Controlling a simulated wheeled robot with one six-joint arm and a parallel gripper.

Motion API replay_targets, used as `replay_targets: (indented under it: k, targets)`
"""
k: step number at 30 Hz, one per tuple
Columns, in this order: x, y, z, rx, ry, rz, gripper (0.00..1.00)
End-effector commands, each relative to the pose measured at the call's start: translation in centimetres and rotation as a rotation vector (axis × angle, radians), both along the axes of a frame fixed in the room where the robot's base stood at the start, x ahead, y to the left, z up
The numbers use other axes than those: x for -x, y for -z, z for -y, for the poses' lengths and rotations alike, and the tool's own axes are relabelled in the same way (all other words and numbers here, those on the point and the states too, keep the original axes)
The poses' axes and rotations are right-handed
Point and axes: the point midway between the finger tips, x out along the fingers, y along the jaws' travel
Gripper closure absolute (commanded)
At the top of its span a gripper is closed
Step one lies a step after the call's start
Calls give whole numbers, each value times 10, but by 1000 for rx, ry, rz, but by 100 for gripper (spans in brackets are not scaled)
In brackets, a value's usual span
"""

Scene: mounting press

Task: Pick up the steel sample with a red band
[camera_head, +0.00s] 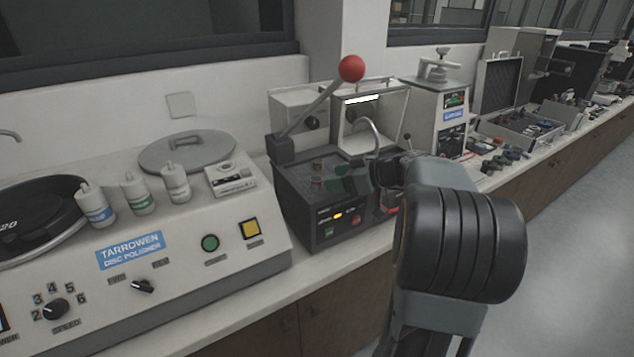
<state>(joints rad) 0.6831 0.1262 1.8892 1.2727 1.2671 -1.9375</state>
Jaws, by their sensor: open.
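The dark mounting press (291,200) stands on the bench in the middle of the view. My arm hides the right side of the press.
The press lever with a red ball (351,68) rises behind the pieces. A disc polisher (190,262) with several bottles stands to the left. A white machine (437,100) and an open case (500,85) stand to the right. Floor is clear at the right.

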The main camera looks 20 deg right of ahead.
Motion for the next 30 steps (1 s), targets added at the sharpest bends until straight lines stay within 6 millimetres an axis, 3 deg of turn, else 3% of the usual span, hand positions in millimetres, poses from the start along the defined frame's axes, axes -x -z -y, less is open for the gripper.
replay_targets:
  k: [10, 22, 30]
  targets:
    - [-28, 9, -30, -1, -3, -2, 39]
    - [-35, 14, -36, 1, 0, -1, 39]
    - [-35, 14, -36, 1, 0, -1, 65]
